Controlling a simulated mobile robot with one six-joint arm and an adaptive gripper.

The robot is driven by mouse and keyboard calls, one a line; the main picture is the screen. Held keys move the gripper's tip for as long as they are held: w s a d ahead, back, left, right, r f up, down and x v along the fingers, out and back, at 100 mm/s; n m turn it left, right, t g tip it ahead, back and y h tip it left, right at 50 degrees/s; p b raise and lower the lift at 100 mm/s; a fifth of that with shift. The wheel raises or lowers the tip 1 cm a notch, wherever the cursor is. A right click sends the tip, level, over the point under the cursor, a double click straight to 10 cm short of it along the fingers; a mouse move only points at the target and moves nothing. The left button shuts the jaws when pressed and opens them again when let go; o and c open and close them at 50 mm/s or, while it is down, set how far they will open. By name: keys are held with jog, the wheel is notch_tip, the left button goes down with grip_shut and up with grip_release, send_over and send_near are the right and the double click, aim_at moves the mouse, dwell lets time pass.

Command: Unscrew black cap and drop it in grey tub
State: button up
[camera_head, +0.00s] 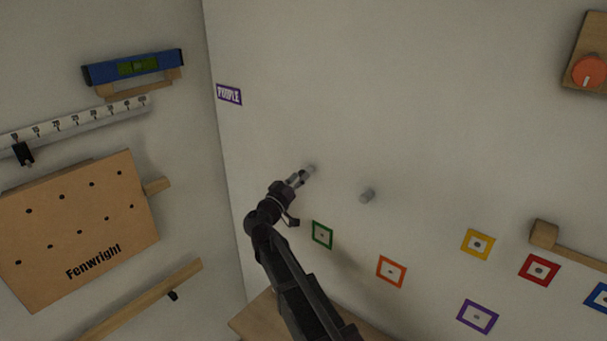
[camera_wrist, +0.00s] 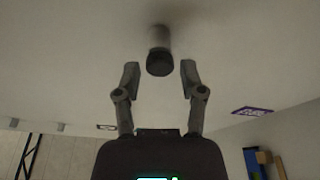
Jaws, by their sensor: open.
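In the wrist view a black cap (camera_wrist: 160,64) sits on the end of a grey post (camera_wrist: 160,38) that stands out from the wall. My gripper (camera_wrist: 160,80) is open, with one finger on each side just short of the cap and gaps showing on both sides. In the head view my gripper (camera_head: 303,177) is close to the wall, beside a pale grey post (camera_head: 311,168). The black cap cannot be made out there. No grey tub shows in either view.
Coloured square frames, such as the green one (camera_head: 322,235), are lower on the wall. A pegboard (camera_head: 80,228), a blue level (camera_head: 134,67) and a wooden rail (camera_head: 140,300) are on the left wall.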

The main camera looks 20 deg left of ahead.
jog(key=shift+m, duration=0.4)
jog(key=m+h, duration=0.1)
jog(key=m, duration=0.3)
jog(key=shift+a+m+h, duration=0.1)
jog(key=shift+m+h, duration=0.2)
jog(key=shift+h, duration=0.1)
jog(key=shift+m, duration=0.6)
jog(key=shift+m+g+h, duration=0.3)
jog(key=m, duration=0.3)
jog(key=m+g+h, duration=0.1)
jog(key=m, duration=0.2)
jog(key=shift+h, duration=0.3)
grip_shut()
